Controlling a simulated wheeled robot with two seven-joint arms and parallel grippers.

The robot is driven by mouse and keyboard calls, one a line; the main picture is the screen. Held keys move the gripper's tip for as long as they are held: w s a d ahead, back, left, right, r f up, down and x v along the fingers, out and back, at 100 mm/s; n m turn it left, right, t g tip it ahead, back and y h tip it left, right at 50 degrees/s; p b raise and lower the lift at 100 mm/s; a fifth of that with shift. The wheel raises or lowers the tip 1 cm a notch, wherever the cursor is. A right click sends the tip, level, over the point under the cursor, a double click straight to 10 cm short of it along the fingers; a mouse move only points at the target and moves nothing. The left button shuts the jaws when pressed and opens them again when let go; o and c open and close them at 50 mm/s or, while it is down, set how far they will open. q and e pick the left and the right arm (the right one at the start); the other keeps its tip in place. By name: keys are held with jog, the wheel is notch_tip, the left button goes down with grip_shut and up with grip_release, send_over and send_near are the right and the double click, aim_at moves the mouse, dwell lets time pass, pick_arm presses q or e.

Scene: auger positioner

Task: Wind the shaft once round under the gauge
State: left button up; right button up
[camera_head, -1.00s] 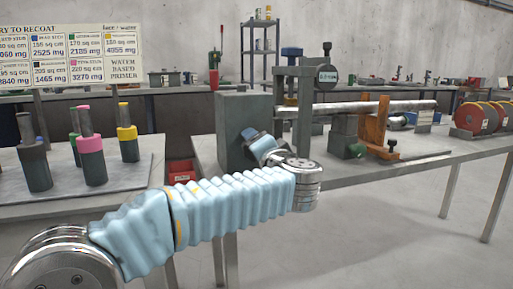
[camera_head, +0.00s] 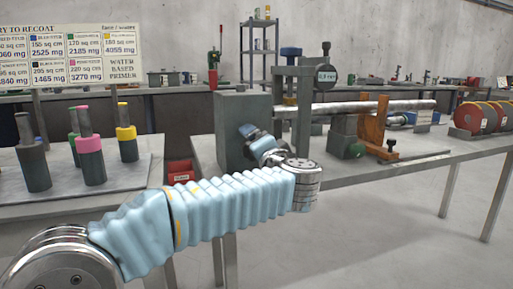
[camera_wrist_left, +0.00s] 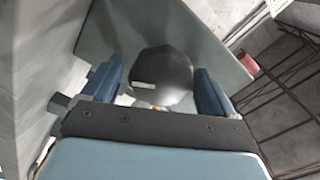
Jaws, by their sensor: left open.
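The long metal shaft (camera_head: 400,105) lies level on the bench to the right of the grey block (camera_head: 228,105). The round dark gauge (camera_head: 326,74) hangs on a grey frame above the shaft, with a pale readout too small to read surely. My left gripper (camera_head: 247,131) is at the near side of the grey block. In the left wrist view its two blue fingers (camera_wrist_left: 160,84) stand apart, with a dark many-sided knob (camera_wrist_left: 163,68) between them. I cannot tell whether the fingers touch it. My right gripper is not in view.
An orange support (camera_head: 374,122) and a green-knobbed block hold the shaft. Red discs (camera_head: 475,117) stand at the bench's right. Colour-banded cylinders (camera_head: 90,160) stand on the left table, below a sign (camera_head: 85,52). Free floor shows at the lower right.

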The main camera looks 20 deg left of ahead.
pick_arm(q)
jog(key=v, duration=1.4)
jog(key=shift+b, duration=0.35)
jog(key=w+f+m+g+h+p, duration=0.1)
jog(key=f+m+g+h, duration=0.15)
jog(key=f, duration=0.75)
jog(key=w+d+f+m+g+h+p, duration=0.1)
jog(key=w+f+g+h+p, duration=0.15)
jog(key=f, duration=0.85)
jog(key=f+m+g+h+p, duration=0.1)
jog(key=f+m+g, duration=0.15)
jog(key=f, duration=0.75)
jog(key=s+a+f+n+g+h+p, duration=0.1)
jog(key=s+f+n+g+h+p, duration=0.2)
jog(key=s+f+n, duration=0.3)
jog(key=s+a+f+n+g+h+p, duration=0.2)
jog(key=s+f+n+h, duration=0.3)
jog(key=s+f, duration=1)
notch_tip(320, 180, down, 5)
jog(key=shift+a+r+n+g+p, duration=0.15)
jog(key=shift+a+n+g+p, duration=0.1)
jog(key=shift+n+g+p, duration=0.75)
